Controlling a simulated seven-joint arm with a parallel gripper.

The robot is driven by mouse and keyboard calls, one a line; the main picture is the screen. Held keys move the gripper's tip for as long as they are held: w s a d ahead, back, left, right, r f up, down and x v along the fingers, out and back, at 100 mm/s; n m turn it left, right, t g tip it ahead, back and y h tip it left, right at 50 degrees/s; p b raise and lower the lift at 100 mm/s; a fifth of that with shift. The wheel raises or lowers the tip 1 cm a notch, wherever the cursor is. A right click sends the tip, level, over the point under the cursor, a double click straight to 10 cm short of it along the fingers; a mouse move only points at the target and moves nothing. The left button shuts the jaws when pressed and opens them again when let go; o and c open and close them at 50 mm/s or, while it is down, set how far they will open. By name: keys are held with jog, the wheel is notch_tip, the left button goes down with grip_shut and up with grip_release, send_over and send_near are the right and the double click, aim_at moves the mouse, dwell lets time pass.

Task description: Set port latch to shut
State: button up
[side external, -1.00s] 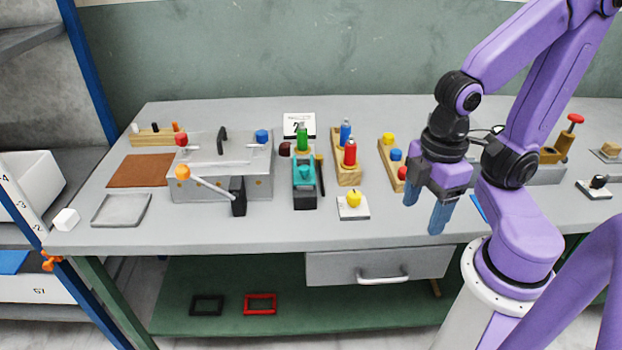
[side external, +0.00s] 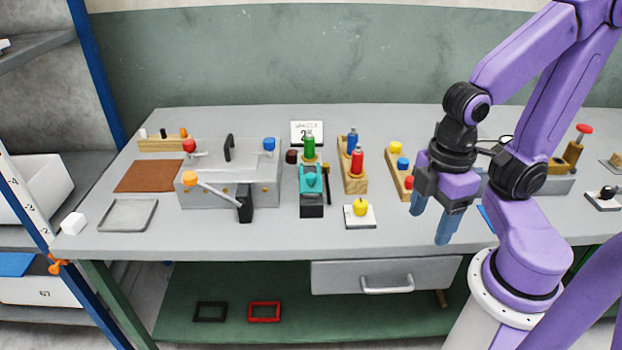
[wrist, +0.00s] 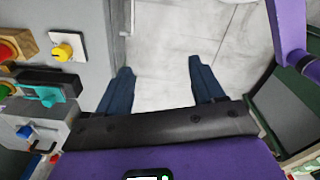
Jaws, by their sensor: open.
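No readable label says which part is the port latch. In the side view, a grey metal box (side external: 222,156) stands at the bench's left. It has a black top handle (side external: 229,148), a red knob (side external: 189,146), a blue knob (side external: 269,144) and a slanting lever with an orange ball (side external: 190,178) running to a black block (side external: 245,203). Right of it stands a teal clamp-like device (side external: 312,179) on a black base, also in the wrist view (wrist: 42,93). My gripper (side external: 428,227) is open and empty, right of these, near the bench's front edge. Its fingers (wrist: 160,67) appear apart in the wrist view.
A yellow knob on a white plate (side external: 361,207) sits left of my gripper, and wooden blocks with coloured knobs (side external: 399,176) stand behind. A grey tray (side external: 128,214) and brown mat (side external: 150,175) lie left. A drawer (side external: 340,274) hangs below the bench edge.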

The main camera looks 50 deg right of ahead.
jog(key=shift+c, duration=1.3)
notch_tip(320, 180, up, 6)
jog(key=m, duration=0.7)
send_over(311, 175)
notch_tip(311, 175, down, 17)
jog(key=shift+d+r, duration=0.1)
jog(key=shift+r, duration=0.05)
